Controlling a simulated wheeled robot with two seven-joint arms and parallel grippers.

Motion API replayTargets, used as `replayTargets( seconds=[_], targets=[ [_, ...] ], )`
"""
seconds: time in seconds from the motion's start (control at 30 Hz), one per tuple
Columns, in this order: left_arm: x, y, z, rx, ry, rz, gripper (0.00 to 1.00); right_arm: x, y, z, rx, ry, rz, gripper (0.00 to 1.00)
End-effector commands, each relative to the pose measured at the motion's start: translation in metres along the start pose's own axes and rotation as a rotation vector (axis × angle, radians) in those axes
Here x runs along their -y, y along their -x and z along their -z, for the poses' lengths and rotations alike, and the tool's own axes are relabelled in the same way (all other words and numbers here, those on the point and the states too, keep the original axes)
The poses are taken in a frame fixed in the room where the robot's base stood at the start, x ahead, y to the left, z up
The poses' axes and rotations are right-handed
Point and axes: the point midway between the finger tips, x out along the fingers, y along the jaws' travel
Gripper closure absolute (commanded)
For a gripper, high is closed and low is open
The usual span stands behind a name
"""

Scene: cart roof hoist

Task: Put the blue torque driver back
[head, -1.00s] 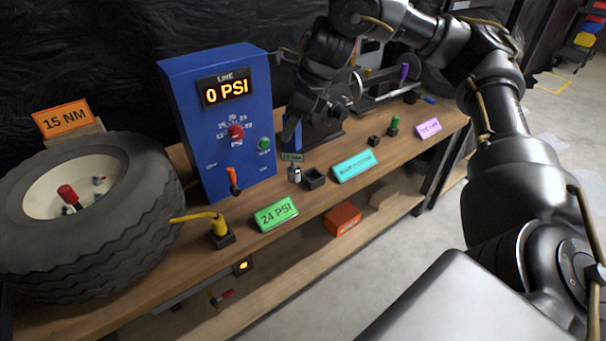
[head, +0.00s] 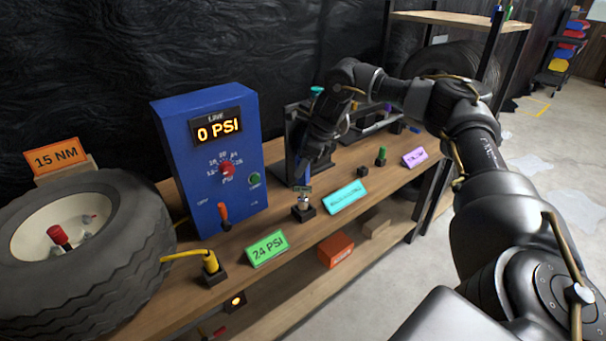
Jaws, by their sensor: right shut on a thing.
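The blue torque driver (head: 302,172) is upright in my right gripper (head: 308,158), which is shut on it. Its blue body is mostly covered by the fingers. Below it a small tag and a silver lower end (head: 303,198) show at a small black holder (head: 304,213) on the bench. The silver end lines up with the holder's opening; I cannot tell whether it is inside or just above it. My left gripper is out of view.
The blue pressure box (head: 211,155) reading 0 PSI stands left of the gripper. A tire (head: 95,245) lies on the bench (head: 190,262) at left. A cyan sign (head: 345,198) and green 24 PSI sign (head: 266,249) flank the holder. A dark stand is close behind the gripper.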

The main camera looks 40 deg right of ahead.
Motion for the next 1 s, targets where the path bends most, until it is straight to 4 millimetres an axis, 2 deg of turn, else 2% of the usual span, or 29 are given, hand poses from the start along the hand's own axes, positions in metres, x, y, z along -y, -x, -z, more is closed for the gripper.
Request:
replayTargets(
  seconds=[0.17, 0.4, 0.63, 0.67, 0.7, 0.8, 1.0],
  targets=[
    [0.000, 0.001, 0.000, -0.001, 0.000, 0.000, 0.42, 0.007, -0.007, 0.005, -0.002, -0.003, 0.001, 1.00],
    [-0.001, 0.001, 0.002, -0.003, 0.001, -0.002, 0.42, 0.007, -0.037, 0.021, -0.009, -0.002, -0.004, 1.00],
    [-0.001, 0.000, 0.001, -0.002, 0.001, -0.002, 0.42, 0.006, -0.040, 0.024, -0.014, -0.005, -0.008, 1.00],
    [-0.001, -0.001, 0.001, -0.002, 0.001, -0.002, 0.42, 0.005, -0.041, 0.025, -0.016, -0.006, -0.008, 0.65],
    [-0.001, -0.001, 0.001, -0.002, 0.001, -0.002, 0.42, 0.006, -0.041, 0.025, -0.016, -0.006, -0.007, 0.60],
    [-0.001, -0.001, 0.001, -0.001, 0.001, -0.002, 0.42, 0.006, -0.041, 0.026, -0.016, -0.007, -0.006, 0.47],
    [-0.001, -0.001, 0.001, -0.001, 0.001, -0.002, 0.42, 0.007, -0.041, 0.026, -0.017, -0.007, -0.004, 0.46]
  ],
)
